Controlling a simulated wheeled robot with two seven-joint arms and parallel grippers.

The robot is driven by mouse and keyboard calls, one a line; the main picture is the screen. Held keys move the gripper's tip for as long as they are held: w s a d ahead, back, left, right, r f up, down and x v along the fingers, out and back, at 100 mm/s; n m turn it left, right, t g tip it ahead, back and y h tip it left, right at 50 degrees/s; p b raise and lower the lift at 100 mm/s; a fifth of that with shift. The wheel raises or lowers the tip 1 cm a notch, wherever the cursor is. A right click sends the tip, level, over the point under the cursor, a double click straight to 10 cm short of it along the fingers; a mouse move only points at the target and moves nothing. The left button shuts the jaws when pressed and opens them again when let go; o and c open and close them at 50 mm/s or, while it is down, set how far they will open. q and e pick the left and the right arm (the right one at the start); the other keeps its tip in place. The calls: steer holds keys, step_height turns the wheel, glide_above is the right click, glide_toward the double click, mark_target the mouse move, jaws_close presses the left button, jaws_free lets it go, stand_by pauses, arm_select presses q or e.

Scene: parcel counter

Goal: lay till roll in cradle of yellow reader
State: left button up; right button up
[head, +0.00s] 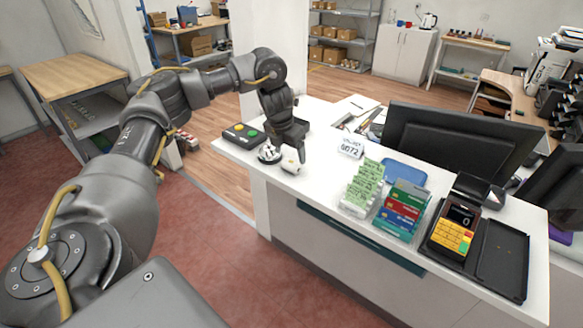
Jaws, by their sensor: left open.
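The till roll (291,164) is a small white roll lying near the left end of the white counter (325,178). My left gripper (288,149) is open and points down just above and behind the roll; whether its fingers touch the roll cannot be told. The yellow reader (452,236) is a black card terminal with a yellow keypad, at the right end of the counter. A raised dark part stands at its back; the inside of its cradle is hard to make out. My right gripper is out of view.
A bell (268,155) stands close left of the roll, with a button box (243,134) behind it. A number sign (350,148), green slips (362,188), a card rack (402,210), and a blue tray (405,171) stand between roll and reader. A monitor (445,137) rises behind.

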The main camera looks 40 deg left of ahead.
mark_target(291, 162)
arm_select(q)
steer(key=shift+s+x, duration=0.15)
steer(key=shift+x, duration=0.8)
steer(key=shift+s+x, duration=0.1)
steer(key=shift+x, duration=0.85)
steer(key=shift+d, duration=0.1)
steer(key=c, duration=1.1)
steer(key=shift+c, duration=0.2)
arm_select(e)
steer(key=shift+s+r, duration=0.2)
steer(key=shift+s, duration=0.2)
arm_select(q)
steer(key=shift+r, duration=0.5)
steer(key=v, duration=0.3)
steer(key=shift+w+d+r, duration=0.1)
steer(key=shift+w+r, duration=0.05)
steer(key=shift+w, duration=0.15)
steer(key=s+d+r, duration=0.8)
steer(key=s, duration=0.3)
steer(key=shift+d+r+p, duration=0.15)
steer(key=shift+r+p, duration=0.25)
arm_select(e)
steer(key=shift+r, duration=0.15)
